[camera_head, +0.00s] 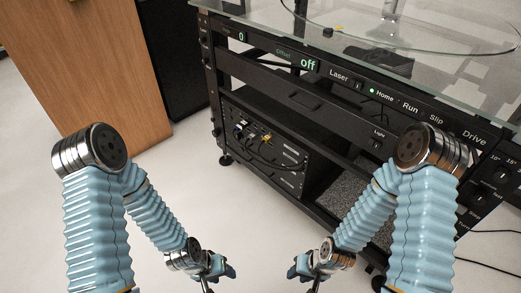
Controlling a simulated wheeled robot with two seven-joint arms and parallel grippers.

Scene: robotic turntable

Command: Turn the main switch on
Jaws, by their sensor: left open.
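The black turntable rig (290,103) stands at the upper right, with a front panel labelled Offset, Laser, Home, Run, Slip and Drive. Two green displays read "0" and "off", and a small green light glows by Home. Below the panel is a Light switch (376,145). I cannot make out which control is the main switch. My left gripper (219,270) is open, low in the middle, over the floor and apart from the rig. My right gripper (303,270) is just right of it, also short of the rig; its fingers are too small to read.
A glass top (300,25) covers the rig. An electronics box (262,140) with cables sits on its lower shelf. A wooden cabinet (95,60) stands at the left. Cables (485,262) lie on the floor at right.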

